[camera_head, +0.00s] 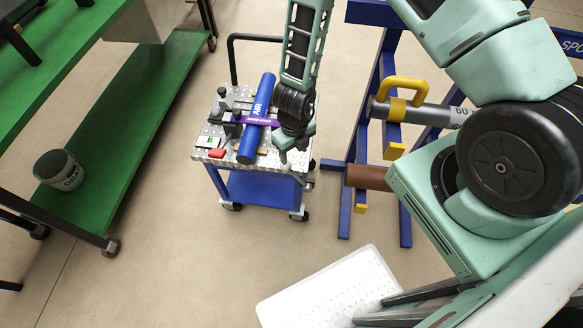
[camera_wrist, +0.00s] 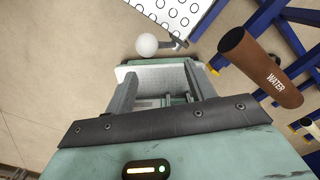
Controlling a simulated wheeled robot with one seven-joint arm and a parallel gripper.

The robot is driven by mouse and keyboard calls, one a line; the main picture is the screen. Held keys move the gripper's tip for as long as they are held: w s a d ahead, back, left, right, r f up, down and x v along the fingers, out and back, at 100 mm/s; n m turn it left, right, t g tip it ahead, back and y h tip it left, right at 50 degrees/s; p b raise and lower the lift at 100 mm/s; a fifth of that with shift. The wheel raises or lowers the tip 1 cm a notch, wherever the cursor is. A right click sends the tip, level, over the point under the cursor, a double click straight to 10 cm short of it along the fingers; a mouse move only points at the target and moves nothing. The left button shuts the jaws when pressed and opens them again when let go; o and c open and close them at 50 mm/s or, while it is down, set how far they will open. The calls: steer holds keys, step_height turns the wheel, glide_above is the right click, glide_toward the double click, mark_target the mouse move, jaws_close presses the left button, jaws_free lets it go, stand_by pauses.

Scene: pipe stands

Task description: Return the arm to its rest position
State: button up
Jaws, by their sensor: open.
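My gripper (camera_head: 294,165) hangs from my arm at the front right corner of the small cart in the head view. In the wrist view my gripper (camera_wrist: 160,82) has its two fingers apart, with no pipe between them. My arm reaches out from the right and its forearm hangs nearly straight down. In the head view the forearm and wrist cover part of the cart's right side. I cannot tell exactly how far the fingertips are from the cart.
A cart (camera_head: 238,190) holds a blue AIR pipe (camera_head: 258,118) on a purple band. A blue stand (camera_head: 345,205) at the right carries a grey pipe (camera_head: 437,115) and a brown pipe (camera_head: 366,177), marked WATER in the wrist view (camera_wrist: 262,72). A green shelf (camera_head: 130,125) holds a bucket (camera_head: 58,168).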

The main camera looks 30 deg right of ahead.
steer(key=shift+r, duration=0.6)
steer(key=s+a+r+n+y, duration=0.1)
steer(key=a+r+n+y, duration=0.1)
steer(key=a+r+n, duration=0.6)
steer(key=s+a+r+n+y, duration=0.15)
steer(key=a+r+n, duration=0.25)
steer(key=r+n, duration=0.7)
steer(key=s+d+r+n+h, duration=0.3)
steer(key=s+r+n, duration=1.3)
steer(key=n, duration=0.6)
steer(key=shift+d+r+n, duration=0.3)
steer(key=shift+n, duration=0.1)
